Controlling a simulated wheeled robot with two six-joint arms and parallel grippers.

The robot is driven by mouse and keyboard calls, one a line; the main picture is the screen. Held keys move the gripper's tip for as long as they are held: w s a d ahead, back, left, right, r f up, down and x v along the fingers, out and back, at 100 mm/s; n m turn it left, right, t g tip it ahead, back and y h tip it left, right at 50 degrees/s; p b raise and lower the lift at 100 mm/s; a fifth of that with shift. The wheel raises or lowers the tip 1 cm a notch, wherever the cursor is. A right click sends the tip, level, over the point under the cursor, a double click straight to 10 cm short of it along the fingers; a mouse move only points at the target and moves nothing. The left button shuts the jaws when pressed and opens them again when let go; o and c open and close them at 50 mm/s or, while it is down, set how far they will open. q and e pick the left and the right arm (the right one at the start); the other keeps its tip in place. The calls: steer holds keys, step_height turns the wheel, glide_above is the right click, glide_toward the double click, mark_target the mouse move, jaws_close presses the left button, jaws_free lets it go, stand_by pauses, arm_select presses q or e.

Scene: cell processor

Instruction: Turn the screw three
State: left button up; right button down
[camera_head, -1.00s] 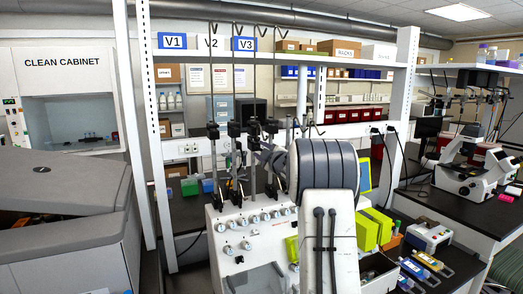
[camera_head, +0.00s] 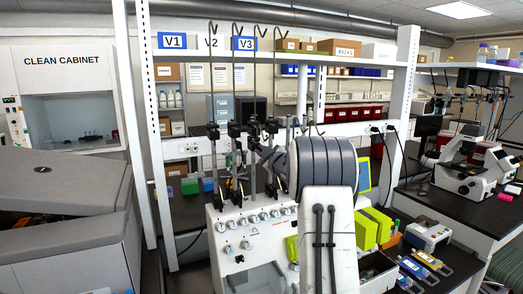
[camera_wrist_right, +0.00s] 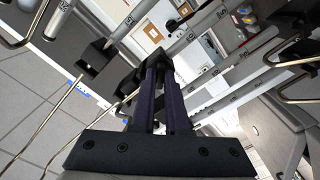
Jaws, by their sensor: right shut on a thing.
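Upright metal poles with black screw clamps stand above the white machine (camera_head: 245,240); one clamp (camera_head: 234,129) shows left of my right gripper and another (camera_head: 271,127) just above it. My right gripper (camera_head: 262,152) reaches left from my arm among these poles. In the right wrist view its two dark fingers (camera_wrist_right: 157,72) are closed together on a black screw (camera_wrist_right: 128,62) at a clamp on a pole. The fingers hide part of the screw. I cannot tell its number from the pictures. My left gripper is out of view.
Yellow-green boxes (camera_head: 368,229) stand right of my arm. A microscope (camera_head: 468,172) stands on the right bench.

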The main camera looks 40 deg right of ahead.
steer(key=m+p, duration=0.1)
steer(key=m, duration=0.3)
steer(key=shift+r+m+p, duration=0.15)
steer(key=shift+m+p, duration=0.15)
steer(key=shift+p, duration=0.1)
steer(key=shift+m+p, duration=0.75)
steer(key=shift+m, duration=1.25)
steer(key=c, duration=0.9)
jaws_free()
steer(key=shift+s, duration=0.1)
